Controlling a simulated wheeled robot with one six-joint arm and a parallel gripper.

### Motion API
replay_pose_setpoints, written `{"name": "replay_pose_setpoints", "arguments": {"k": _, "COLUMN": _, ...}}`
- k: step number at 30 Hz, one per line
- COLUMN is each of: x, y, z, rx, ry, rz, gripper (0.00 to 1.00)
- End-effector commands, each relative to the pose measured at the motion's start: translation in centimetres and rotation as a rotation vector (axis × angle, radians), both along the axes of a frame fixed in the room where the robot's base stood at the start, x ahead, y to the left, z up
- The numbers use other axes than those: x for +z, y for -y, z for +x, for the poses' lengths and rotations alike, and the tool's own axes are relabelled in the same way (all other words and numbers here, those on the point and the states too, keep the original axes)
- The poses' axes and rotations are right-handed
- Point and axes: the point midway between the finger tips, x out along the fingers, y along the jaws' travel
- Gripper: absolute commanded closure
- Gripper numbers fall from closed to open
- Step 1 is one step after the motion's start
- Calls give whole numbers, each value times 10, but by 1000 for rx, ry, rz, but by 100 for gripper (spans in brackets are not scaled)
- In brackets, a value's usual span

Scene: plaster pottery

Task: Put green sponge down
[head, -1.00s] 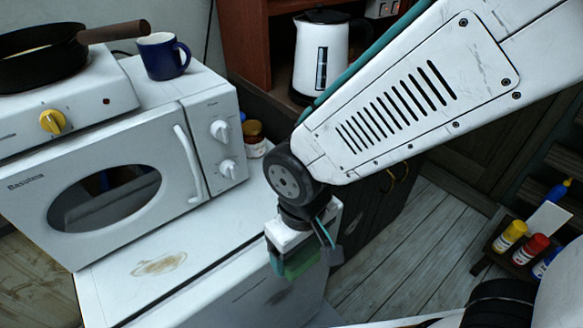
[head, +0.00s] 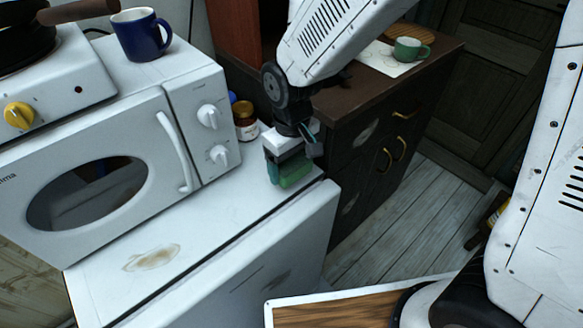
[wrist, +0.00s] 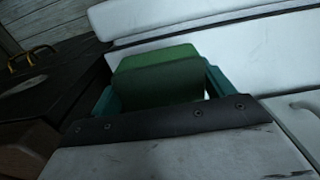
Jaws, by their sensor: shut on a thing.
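The green sponge (head: 296,172) is in my gripper (head: 289,172), at the right end of the white top (head: 215,205) beside the microwave. My gripper points down and is shut on the sponge. In the wrist view the green sponge (wrist: 158,75) sits between the two teal fingers of my gripper (wrist: 160,88). The sponge is at or just above the white surface; I cannot tell whether it touches.
The white microwave (head: 120,170) stands to the left, with a blue mug (head: 140,35) on it. A jar (head: 245,121) stands behind my gripper. A dark cabinet (head: 390,110) with a green cup (head: 409,50) is at the right. The front of the white top is clear, with a brown stain.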

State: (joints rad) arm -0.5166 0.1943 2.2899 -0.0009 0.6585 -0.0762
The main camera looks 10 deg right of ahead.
Motion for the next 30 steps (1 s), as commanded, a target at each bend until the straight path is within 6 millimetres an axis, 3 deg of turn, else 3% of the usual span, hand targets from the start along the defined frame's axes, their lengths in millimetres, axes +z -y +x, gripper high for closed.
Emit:
{"name": "replay_pose_setpoints", "arguments": {"k": 5, "x": -2, "y": 3, "z": 16, "rx": -4, "ry": -1, "rz": -1, "gripper": 48}}
{"name": "replay_pose_setpoints", "arguments": {"k": 12, "x": -37, "y": 2, "z": 13, "rx": -2, "ry": -2, "rz": -2, "gripper": 48}}
{"name": "replay_pose_setpoints", "arguments": {"k": 23, "x": -40, "y": 2, "z": 14, "rx": -2, "ry": -1, "rz": -1, "gripper": 48}}
{"name": "replay_pose_setpoints", "arguments": {"k": 24, "x": -40, "y": 2, "z": 14, "rx": -2, "ry": 0, "rz": 0, "gripper": 8}}
{"name": "replay_pose_setpoints", "arguments": {"k": 25, "x": -39, "y": 2, "z": 14, "rx": -2, "ry": 0, "rz": 0, "gripper": 0}}
{"name": "replay_pose_setpoints", "arguments": {"k": 30, "x": -39, "y": 2, "z": 14, "rx": -2, "ry": 0, "rz": 0, "gripper": 0}}
